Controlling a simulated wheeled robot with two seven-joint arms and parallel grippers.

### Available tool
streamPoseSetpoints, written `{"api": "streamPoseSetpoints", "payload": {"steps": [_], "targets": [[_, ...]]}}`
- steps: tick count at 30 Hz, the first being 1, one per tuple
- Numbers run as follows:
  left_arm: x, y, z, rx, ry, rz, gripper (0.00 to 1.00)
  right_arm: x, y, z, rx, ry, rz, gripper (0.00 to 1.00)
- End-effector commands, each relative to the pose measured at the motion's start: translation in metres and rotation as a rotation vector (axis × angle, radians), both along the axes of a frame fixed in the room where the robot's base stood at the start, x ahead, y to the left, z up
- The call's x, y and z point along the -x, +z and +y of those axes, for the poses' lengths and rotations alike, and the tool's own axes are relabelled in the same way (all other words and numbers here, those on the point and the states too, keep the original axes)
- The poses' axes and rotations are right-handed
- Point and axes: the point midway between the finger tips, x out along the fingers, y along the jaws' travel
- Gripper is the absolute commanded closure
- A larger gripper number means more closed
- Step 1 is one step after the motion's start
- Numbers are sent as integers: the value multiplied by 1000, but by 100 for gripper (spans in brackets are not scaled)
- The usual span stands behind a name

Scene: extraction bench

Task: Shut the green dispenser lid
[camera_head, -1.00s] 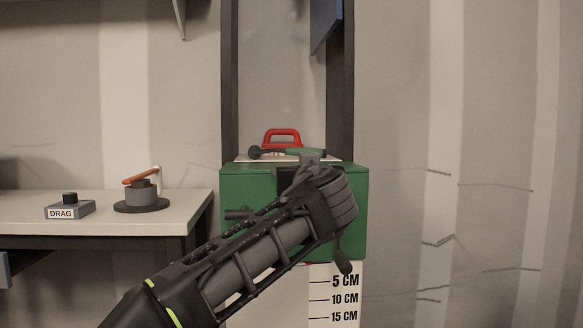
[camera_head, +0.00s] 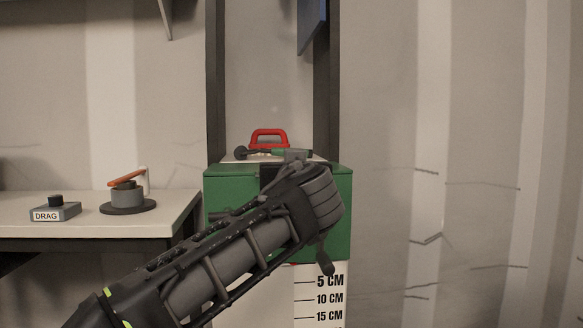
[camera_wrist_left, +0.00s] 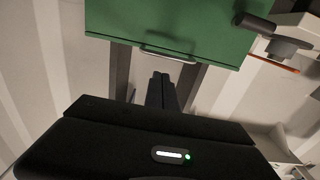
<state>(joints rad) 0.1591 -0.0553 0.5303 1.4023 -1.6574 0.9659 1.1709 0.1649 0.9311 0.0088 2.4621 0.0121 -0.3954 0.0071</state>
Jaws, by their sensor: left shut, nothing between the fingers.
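The green dispenser (camera_head: 335,215) stands in the middle of the head view, partly hidden by my left arm. In the left wrist view a green panel (camera_wrist_left: 185,30) fills the top, with a silver bar handle (camera_wrist_left: 168,54) along its near edge. I cannot tell for sure how far the lid is open. My left gripper (camera_wrist_left: 160,76) is shut and empty, its fingertips pointing at the panel edge just short of the handle in the picture. Contact cannot be told. In the head view my left wrist covers the dispenser's front, and the fingertips are not clear. My right gripper is not in view.
A red handle (camera_head: 270,134) and a dark tool (camera_head: 243,153) show above the dispenser's top. Dark posts (camera_head: 327,100) rise behind. The right side shows bare wall.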

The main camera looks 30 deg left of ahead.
Motion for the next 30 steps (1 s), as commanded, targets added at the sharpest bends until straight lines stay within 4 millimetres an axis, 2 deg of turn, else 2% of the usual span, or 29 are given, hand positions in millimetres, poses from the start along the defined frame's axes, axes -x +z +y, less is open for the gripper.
{"api": "streamPoseSetpoints", "payload": {"steps": [3, 10, 30], "targets": [[21, -15, -15, -3, 0, -2, 100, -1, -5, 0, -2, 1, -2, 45], [43, -31, -33, -1, -1, -3, 100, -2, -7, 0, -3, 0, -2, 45], [47, -34, -36, -5, -2, 0, 100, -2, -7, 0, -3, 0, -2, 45]]}}
